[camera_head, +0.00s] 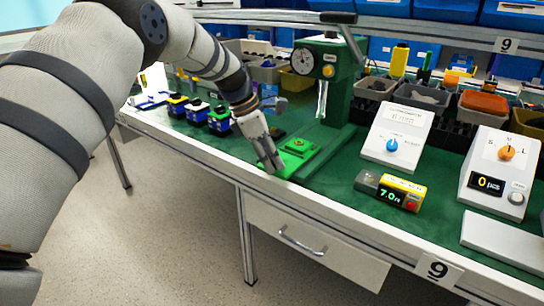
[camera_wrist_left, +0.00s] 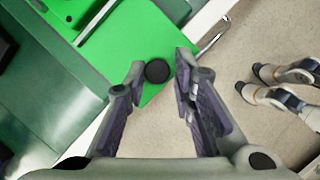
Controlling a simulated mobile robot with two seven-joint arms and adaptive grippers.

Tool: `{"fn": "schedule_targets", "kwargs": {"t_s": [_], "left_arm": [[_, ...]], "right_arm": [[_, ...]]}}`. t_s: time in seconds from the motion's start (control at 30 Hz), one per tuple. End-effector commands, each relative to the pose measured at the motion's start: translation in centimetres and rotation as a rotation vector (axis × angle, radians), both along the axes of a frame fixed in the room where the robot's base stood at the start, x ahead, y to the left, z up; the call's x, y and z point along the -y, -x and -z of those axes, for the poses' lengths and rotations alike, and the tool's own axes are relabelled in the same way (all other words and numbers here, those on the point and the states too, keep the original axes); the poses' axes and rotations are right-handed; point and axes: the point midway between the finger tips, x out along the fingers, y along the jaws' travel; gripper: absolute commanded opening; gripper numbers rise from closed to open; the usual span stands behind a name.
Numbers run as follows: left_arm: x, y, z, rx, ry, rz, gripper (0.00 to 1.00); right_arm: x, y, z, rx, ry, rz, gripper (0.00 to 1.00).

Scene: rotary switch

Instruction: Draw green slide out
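The bright green slide (camera_head: 299,146) lies on the dark green base of the press (camera_head: 323,100), near the front edge of the bench. In the left wrist view the slide (camera_wrist_left: 125,35) has a round black knob (camera_wrist_left: 158,71) near its outer end. My left gripper (camera_head: 271,165) is at the front end of the slide. In the left wrist view its two fingers (camera_wrist_left: 160,73) are apart, with the knob between the fingertips and a gap on both sides. Contact with the slide cannot be told. My right gripper does not show clearly in either view.
Blue-and-black blocks (camera_head: 197,111) stand left of the press. A white box with a blue knob (camera_head: 391,145), a small yellow timer (camera_head: 403,191) and a white box with an orange knob (camera_head: 507,153) stand right. Floor is open before the bench's drawer (camera_head: 312,244).

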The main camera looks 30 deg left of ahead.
Motion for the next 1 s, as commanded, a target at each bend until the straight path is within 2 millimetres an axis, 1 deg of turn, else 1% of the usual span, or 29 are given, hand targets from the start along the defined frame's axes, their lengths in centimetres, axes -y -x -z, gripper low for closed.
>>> {"fn": "schedule_targets", "kwargs": {"t_s": [0.03, 0.07, 0.37, 0.47, 0.6, 0.7, 0.8, 0.9, 1.0], "left_arm": [[0.0, 0.1, 0.2, -0.006, 0.001, 0.000, 0.37], [0.0, 0.1, 0.2, -0.005, 0.002, 0.000, 0.39], [0.0, 0.0, -0.2, 0.003, 0.001, -0.002, 0.39], [-0.5, 0.3, -1.7, 0.006, 0.000, -0.002, 0.39], [-1.7, 1.2, -5.4, 0.009, 0.001, -0.004, 0.39], [-2.4, 1.9, -7.7, 0.006, 0.001, -0.004, 0.39], [-3.0, 2.4, -9.6, 0.003, 0.001, -0.003, 0.39], [-3.4, 2.8, -10.6, 0.001, 0.001, -0.002, 0.39], [-3.5, 2.9, -11.0, 0.001, 0.002, -0.002, 0.39]], "right_arm": [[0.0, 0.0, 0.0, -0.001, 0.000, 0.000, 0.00], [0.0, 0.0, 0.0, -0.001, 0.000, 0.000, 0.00], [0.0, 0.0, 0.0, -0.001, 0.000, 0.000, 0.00], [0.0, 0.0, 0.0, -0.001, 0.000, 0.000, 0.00], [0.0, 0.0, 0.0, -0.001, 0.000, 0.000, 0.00], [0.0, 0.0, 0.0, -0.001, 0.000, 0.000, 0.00], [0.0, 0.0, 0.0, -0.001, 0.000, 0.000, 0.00], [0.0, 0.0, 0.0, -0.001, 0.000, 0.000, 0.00], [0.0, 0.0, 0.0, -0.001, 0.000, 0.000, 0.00]]}}
